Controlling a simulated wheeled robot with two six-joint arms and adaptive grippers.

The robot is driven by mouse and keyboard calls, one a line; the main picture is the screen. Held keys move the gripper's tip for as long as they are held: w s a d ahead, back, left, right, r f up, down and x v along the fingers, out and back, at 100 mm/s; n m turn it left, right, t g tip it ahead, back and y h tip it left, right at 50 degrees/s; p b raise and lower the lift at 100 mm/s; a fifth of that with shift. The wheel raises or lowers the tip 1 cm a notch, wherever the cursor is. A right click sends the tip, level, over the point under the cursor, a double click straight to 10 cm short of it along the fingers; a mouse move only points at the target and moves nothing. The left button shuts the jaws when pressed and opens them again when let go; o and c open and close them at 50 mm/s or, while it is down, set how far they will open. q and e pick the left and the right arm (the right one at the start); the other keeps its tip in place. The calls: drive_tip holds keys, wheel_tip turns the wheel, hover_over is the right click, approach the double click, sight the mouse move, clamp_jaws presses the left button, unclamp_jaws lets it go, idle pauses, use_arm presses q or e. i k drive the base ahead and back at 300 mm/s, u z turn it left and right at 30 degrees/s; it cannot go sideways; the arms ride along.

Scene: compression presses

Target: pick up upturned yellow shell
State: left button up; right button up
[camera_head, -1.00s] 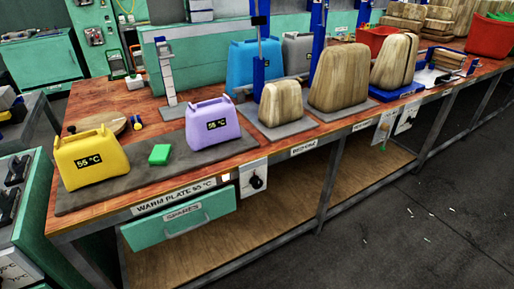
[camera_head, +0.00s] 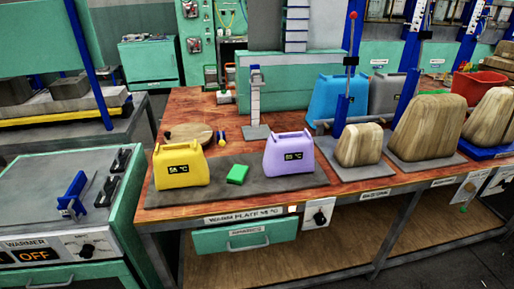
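A yellow shell (camera_head: 181,166) shaped like a bag with a handle on top stands on the grey warm plate (camera_head: 215,196), near its left end. A dark display on its front reads about 5A °C. Its handle points up. A purple shell (camera_head: 289,157) of the same shape stands on the right part of the plate. A small green block (camera_head: 237,174) lies between the two. Neither of my grippers shows in the head view.
A round wooden disc (camera_head: 188,134) and small blue-and-yellow tools lie behind the yellow shell. A warmer unit (camera_head: 50,215) with an OFF display stands at the left, beside the bench.

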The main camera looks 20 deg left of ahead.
sight(179, 165)
drive_tip(key=u, duration=2.25)
